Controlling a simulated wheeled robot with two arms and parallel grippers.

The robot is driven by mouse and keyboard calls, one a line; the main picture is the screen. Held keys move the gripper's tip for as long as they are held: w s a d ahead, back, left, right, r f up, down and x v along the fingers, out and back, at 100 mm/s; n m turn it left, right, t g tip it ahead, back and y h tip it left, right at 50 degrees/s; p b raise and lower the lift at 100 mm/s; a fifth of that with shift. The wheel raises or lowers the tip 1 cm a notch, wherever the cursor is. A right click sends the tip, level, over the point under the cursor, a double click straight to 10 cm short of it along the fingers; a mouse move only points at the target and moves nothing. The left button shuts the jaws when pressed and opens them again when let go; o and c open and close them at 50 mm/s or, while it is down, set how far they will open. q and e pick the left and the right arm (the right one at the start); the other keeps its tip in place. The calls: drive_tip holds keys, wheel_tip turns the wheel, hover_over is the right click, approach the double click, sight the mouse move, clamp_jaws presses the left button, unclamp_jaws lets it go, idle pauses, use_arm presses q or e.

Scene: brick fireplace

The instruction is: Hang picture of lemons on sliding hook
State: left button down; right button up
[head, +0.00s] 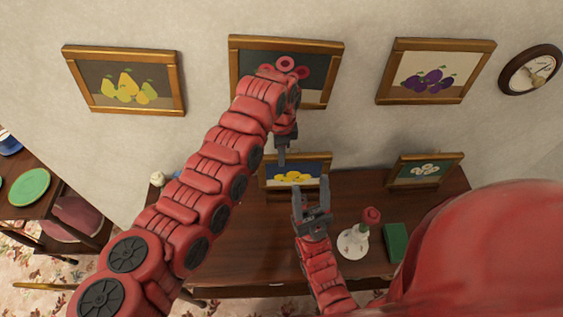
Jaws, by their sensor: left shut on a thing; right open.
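The picture of lemons (308,166), yellow fruit on a dark blue ground in a wooden frame, is upright at the back of the dark table, close to the wall. My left gripper (282,158) comes down from above and is shut on its top frame edge, left of the middle. My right gripper (311,192) is open and empty, its fingers pointing up in front of the picture's lower right part. I cannot make out a sliding hook; my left arm covers some of the wall.
On the wall hang pictures of pears (124,80), red rings (318,92) and plums (435,72), plus a clock (530,70).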

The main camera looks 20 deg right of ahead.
sight(294, 169)
use_arm(q)
wheel_tip(294, 169, down, 4)
drive_tip(key=shift+r+b, duration=0.2)
drive_tip(key=shift+b, duration=0.45)
drive_tip(key=c, duration=0.7)
unclamp_jaws()
